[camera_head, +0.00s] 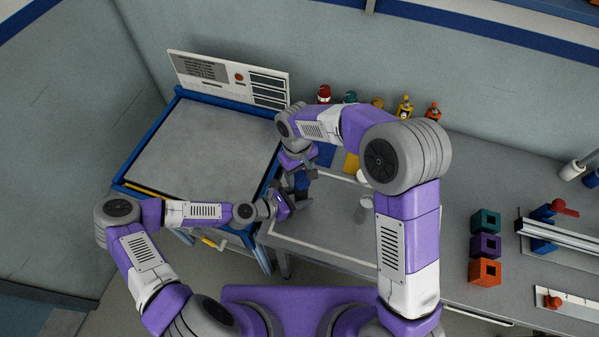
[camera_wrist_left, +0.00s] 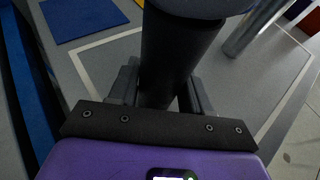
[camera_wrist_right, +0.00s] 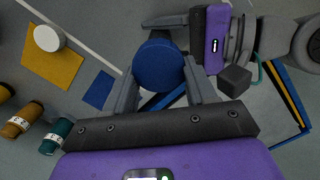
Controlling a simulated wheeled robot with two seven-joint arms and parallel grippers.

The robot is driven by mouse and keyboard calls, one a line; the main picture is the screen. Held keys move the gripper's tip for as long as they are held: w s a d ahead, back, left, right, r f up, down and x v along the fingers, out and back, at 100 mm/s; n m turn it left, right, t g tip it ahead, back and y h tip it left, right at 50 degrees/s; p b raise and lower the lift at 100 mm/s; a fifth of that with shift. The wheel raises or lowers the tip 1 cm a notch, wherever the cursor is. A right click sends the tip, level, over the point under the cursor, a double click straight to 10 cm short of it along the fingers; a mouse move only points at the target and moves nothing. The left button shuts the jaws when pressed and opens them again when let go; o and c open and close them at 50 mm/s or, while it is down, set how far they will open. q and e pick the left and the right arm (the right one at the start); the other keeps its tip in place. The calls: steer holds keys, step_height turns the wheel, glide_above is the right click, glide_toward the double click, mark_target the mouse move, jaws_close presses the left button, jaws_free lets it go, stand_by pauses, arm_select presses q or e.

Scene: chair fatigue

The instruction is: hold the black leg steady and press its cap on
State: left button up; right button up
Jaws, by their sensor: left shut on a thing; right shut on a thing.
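The black leg (camera_wrist_left: 172,62) stands between the fingers of my left gripper (camera_wrist_left: 158,92), which is shut on it. In the head view it is mostly hidden by my grippers. The blue cap (camera_wrist_right: 158,65) is between the fingers of my right gripper (camera_wrist_right: 161,88), which is shut on it. In the head view the cap (camera_head: 302,184) shows just above my left gripper (camera_head: 288,203). In the left wrist view a dark bluish round piece covers the leg's upper end. I cannot tell whether the cap is fully seated.
A metal leg (camera_head: 361,209) stands to the right on the bench. A white cap (camera_wrist_right: 48,38) lies on a yellow mat (camera_wrist_right: 42,66), and a blue mat (camera_wrist_right: 98,90) is beside it. Several bottles (camera_head: 350,97) line the back. Coloured blocks (camera_head: 485,245) stand farther right.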

steer(key=shift+f, duration=0.4)
steer(key=shift+f, duration=1.1)
steer(key=o, duration=1.1)
steer(key=r, duration=1.2)
steer(key=shift+w+a, duration=0.25)
steer(key=shift+w, duration=0.15)
arm_select(q)
steer(key=o, duration=1.3)
arm_select(e)
steer(key=shift+f, duration=0.1)
arm_select(q)
steer(key=v, duration=1.2)
steer(key=shift+r, duration=0.15)
